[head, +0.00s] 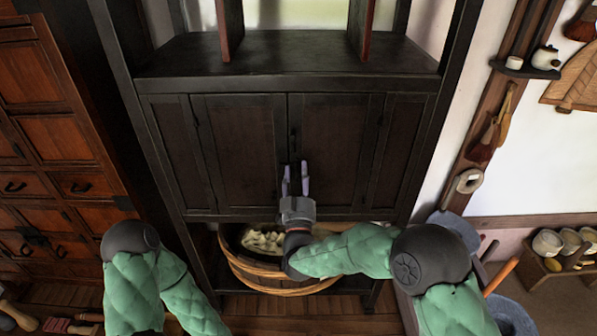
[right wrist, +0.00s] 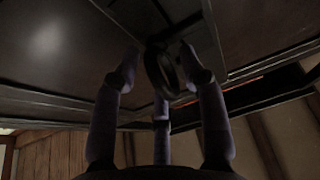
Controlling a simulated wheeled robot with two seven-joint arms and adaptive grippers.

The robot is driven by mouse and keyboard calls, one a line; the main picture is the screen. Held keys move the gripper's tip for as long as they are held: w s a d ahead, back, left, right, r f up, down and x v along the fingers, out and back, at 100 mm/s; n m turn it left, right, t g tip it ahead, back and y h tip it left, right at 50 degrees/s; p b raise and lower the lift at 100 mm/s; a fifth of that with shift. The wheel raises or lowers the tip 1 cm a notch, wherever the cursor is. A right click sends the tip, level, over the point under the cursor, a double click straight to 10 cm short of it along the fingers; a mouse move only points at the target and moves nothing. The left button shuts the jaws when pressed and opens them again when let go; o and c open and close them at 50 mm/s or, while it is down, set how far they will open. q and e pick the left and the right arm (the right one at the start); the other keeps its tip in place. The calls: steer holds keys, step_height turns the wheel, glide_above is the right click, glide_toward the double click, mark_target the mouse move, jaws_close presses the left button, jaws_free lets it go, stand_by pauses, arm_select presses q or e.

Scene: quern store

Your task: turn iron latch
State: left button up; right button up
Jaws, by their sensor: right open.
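A dark wooden cabinet has two closed doors (head: 240,150) that meet at a middle seam. In the right wrist view, a dark ring-like iron piece, apparently the latch (right wrist: 160,74), shows between my fingertips. In the head view my gripper covers the lower part of the seam, so I cannot tell the latch's position clearly there. My right gripper (head: 295,180) is in front of the doors near their lower middle, fingers pointing at them. The right wrist view shows its fingers (right wrist: 160,62) spread on both sides of the ring; contact is unclear. My left gripper is out of view.
A wooden tub (head: 250,277) with pale contents stands under the cabinet, below my right gripper. A reddish drawer chest (head: 60,140) is at the left. Brushes and small jars (head: 545,58) hang or stand along the right wall. A low shelf with bowls (head: 560,262) is at the far right.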

steer(key=shift+w, duration=0.2)
steer(key=shift+r, duration=0.1)
jaws_close()
